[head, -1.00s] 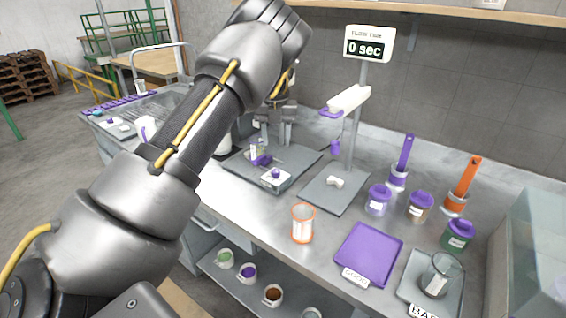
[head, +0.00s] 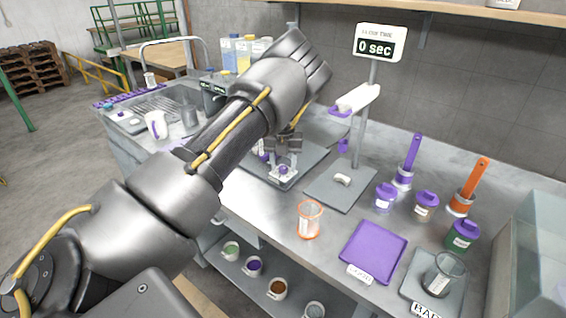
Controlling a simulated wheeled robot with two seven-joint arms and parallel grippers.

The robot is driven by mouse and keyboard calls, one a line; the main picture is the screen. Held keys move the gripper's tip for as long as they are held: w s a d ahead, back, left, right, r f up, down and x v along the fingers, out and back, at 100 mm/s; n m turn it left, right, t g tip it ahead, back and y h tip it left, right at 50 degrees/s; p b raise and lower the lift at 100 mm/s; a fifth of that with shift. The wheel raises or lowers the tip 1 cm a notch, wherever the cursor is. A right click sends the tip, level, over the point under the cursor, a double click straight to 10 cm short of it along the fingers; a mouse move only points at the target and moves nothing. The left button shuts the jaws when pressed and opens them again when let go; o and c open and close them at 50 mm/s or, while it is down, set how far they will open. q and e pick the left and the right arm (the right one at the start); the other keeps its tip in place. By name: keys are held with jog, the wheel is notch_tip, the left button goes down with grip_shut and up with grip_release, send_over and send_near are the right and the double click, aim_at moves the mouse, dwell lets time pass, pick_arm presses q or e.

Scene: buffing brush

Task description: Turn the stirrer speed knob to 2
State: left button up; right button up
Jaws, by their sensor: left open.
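The stirrer control is a small white box (head: 285,178) with a purple knob (head: 283,169) on top. It sits at the front of a dark grey base plate (head: 256,166) on the metal bench. My left gripper (head: 282,154) points down just above and behind the knob, with its jaws open and nothing seen between them. I cannot tell whether a fingertip touches the knob. The arm and gripper hide much of the rear of the plate. The knob's number marks are too small to read. My right gripper is not in view.
A stand with a "0 sec" display (head: 376,47) rises right of the plate. An orange-rimmed beaker (head: 309,222), a purple tray (head: 373,252) and purple-lidded jars (head: 384,198) stand farther right. A sink (head: 165,105) lies at the left.

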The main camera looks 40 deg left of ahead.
pick_arm(q)
jog(key=shift+f, duration=0.1)
jog(key=c, duration=1)
